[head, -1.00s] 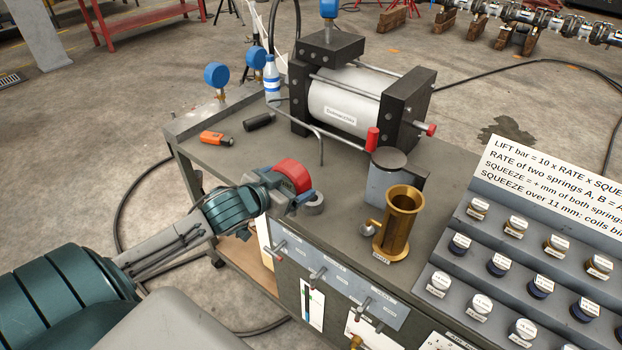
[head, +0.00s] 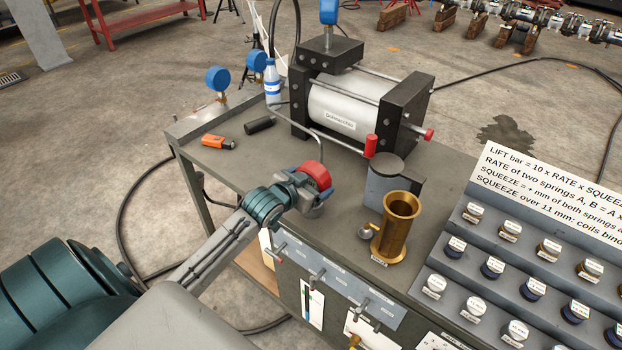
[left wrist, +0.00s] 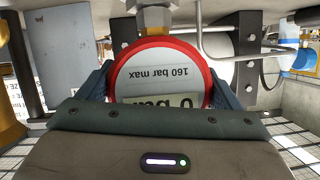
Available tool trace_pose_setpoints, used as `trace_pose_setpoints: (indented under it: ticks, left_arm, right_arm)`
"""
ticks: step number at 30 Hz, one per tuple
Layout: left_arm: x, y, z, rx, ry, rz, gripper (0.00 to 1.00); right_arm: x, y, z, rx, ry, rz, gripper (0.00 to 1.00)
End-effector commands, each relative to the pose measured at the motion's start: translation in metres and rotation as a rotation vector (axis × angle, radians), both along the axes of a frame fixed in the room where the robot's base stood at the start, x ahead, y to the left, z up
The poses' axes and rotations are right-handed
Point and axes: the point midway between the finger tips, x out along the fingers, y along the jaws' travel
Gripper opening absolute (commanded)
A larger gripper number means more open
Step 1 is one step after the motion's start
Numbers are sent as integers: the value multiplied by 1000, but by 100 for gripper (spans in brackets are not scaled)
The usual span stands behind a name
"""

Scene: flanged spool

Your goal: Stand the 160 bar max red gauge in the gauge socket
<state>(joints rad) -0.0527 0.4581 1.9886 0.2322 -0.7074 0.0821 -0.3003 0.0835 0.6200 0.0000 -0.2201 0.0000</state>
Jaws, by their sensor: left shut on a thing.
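The red gauge (head: 316,175) is held by my left gripper (head: 308,184) above the front edge of the bench. In the left wrist view the gauge (left wrist: 160,72) has a red rim and a white face reading "160 bar max" upside down. The dark blue fingers (left wrist: 160,90) are shut on its two sides. A metal hex fitting (left wrist: 156,17) shows at the gauge's edge. My right gripper is not in view.
A brass cylinder (head: 400,228) and a grey block (head: 382,185) stand to the right. A big pump (head: 350,100) is behind, with a bent pipe near the gauge. An orange tool (head: 217,142) lies left. A stepped rack (head: 450,265) of labelled caps is at right.

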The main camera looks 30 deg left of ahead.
Motion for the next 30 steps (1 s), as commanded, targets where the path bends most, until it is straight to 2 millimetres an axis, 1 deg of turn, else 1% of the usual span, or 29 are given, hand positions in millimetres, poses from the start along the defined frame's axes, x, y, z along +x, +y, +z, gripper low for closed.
trace_pose_setpoints:
  ticks: [9, 10, 11, 12, 19, 22, 26, 30]
  left_arm:
    - [0, 0, -2, 1, -3, -1, 47]
    - [0, 0, -2, 1, 0, 0, 92]
    - [0, 0, -2, 1, 0, 0, 98]
    - [0, 0, -2, 1, 0, 0, 100]
    - [0, 0, 0, 1, -1, -1, 100]
    - [-7, 1, 1, 4, 0, -1, 100]
    - [-27, 1, 7, 6, 1, -3, 100]
    - [-54, 1, 17, 7, 2, -3, 100]
  right_arm:
    - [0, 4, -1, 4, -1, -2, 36]
    - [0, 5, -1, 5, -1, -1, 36]
    - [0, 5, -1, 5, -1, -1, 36]
    - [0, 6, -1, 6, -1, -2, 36]
    - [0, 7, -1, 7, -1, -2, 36]
    - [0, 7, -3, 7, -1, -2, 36]
    - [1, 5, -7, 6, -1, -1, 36]
    - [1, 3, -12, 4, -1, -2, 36]
